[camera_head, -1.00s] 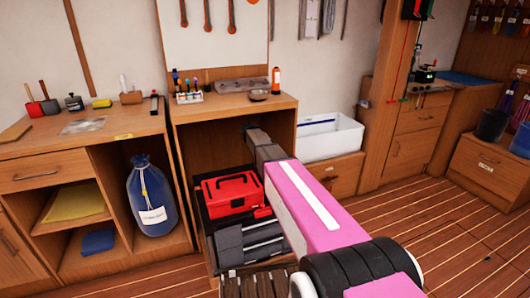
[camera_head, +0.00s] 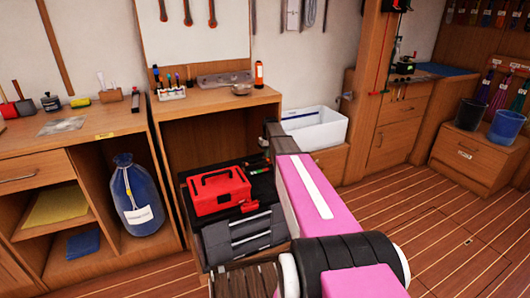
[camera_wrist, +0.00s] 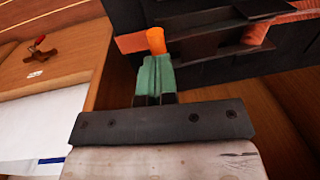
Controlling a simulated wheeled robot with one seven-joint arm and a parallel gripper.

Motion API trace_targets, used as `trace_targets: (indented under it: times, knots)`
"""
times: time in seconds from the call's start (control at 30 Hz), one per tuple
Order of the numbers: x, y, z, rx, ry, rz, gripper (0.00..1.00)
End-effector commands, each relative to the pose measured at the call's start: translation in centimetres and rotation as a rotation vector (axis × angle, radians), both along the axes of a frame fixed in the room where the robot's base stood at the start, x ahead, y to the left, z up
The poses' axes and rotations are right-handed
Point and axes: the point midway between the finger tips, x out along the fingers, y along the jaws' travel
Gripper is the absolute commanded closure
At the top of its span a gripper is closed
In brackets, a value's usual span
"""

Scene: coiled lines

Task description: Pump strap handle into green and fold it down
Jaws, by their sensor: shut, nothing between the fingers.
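A red strap (camera_head: 388,48) hangs in front of the wooden post in the head view, right of centre. Beside it, a small black device with green on it (camera_head: 405,66) stands on the bench; I cannot make out its handle or any green zone. My gripper is shut and empty. In the wrist view its greenish fingers (camera_wrist: 155,78) stand out beyond a dark screwed bar, with an orange cylinder (camera_wrist: 156,40) just past the tips; whether they touch is unclear.
A red toolbox (camera_head: 220,192) sits on an open black drawer left of my arm. A white bin (camera_head: 315,130) stands beyond the arm and shows in the wrist view (camera_wrist: 35,130). Floor (camera_head: 450,235) at right is clear.

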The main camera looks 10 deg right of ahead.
Motion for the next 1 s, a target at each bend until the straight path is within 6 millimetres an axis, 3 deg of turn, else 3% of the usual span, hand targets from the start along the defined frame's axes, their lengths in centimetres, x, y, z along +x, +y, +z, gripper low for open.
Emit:
trace_targets:
  times: [0.73,1.0]
  knots:
    - [0.0,-0.4,-1.0,-0.004,0.0,-0.001,1.0]
    - [0.1,-0.5,0.2,-0.004,-0.001,-0.001,1.0]
